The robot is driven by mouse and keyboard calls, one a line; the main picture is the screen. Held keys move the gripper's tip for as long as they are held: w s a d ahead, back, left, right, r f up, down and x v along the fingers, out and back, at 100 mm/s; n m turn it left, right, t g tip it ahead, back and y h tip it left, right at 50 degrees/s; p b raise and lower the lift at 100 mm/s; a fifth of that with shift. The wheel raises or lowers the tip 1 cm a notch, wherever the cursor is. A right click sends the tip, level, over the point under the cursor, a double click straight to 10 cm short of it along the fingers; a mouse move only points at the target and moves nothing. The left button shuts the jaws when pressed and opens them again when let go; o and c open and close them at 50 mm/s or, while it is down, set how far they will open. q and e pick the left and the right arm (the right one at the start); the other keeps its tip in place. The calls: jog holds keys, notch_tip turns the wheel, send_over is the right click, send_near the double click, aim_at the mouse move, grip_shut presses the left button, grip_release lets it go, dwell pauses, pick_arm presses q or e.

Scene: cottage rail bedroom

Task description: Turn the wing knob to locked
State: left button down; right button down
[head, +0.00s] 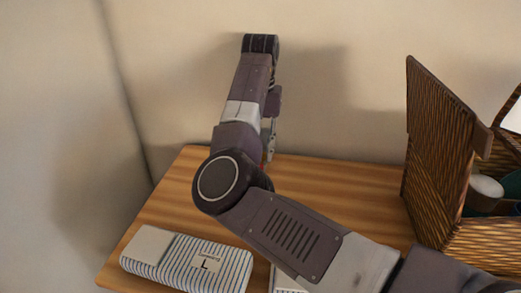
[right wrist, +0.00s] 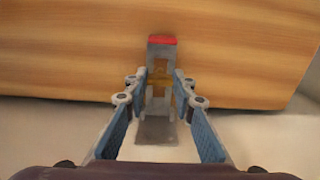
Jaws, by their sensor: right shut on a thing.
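In the head view my right gripper (head: 269,146) points down at the back of the wooden top, near the wall. The knob is hidden there behind my arm, so its lock position cannot be read. My left gripper is not in view.
The wooden top (head: 340,190) carries a striped, labelled case (head: 190,262) at the front left. An open wicker basket (head: 435,150) with items inside stands at the right. The wall (head: 340,80) rises close behind. Bare wood lies between arm and basket.

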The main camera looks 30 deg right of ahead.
jog(key=shift+r, duration=0.15)
jog(key=c, duration=1.9)
grip_release()
notch_tip(320, 180, up, 12)
